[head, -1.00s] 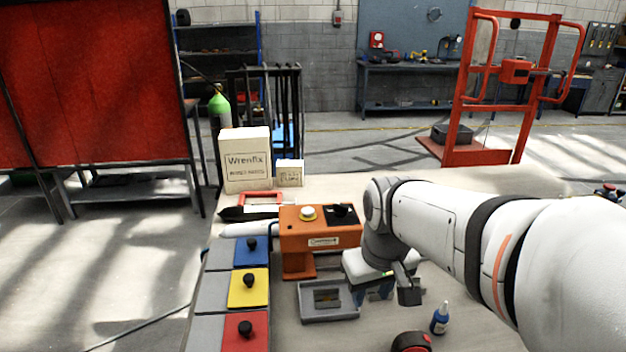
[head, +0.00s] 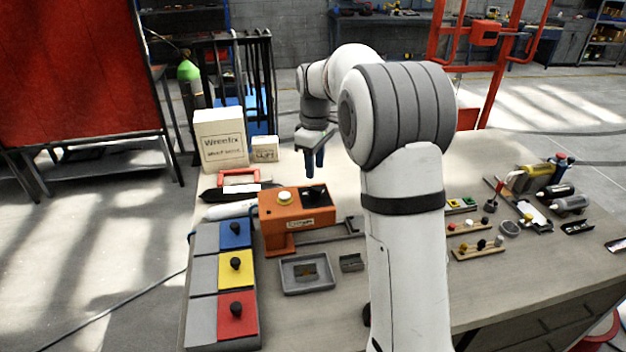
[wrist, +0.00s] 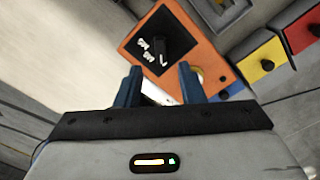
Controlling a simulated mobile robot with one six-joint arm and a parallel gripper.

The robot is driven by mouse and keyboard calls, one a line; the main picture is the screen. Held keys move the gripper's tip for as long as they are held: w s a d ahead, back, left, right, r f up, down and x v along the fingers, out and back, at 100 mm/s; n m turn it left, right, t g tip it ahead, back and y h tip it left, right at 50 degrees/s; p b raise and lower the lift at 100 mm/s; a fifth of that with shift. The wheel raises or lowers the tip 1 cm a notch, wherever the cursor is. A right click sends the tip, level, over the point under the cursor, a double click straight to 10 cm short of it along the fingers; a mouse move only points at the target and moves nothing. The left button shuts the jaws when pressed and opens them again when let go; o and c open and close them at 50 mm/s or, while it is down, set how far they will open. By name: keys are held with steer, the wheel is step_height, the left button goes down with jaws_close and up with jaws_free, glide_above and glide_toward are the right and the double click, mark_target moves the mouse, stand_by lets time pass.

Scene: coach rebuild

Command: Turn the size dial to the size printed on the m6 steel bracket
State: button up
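The size dial is a black knob (wrist: 166,42) on a black square plate with small white marks, too blurred to read surely. The plate is on top of an orange machine (head: 285,225); the knob also shows in the head view (head: 313,192). My gripper (head: 314,168) hangs above the dial, fingers down. In the wrist view my gripper (wrist: 160,80) is open and empty, its blue fingers apart and the dial beyond their tips. A small flat piece (head: 306,271), perhaps the steel bracket, lies in a grey tray (head: 287,288); no printed size is readable.
A white button (head: 284,197) is beside the dial. Blue, yellow and red lidded boxes (head: 236,268) with black knobs stand left. Cartons (head: 221,140) are behind. Tools and small racks (head: 478,249) lie right. My arm hides the middle of the bench.

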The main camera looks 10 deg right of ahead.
mark_target(315, 188)
step_height(315, 188, down, 7)
steer(key=shift+r+p, duration=0.2)
steer(key=shift+p, duration=0.4)
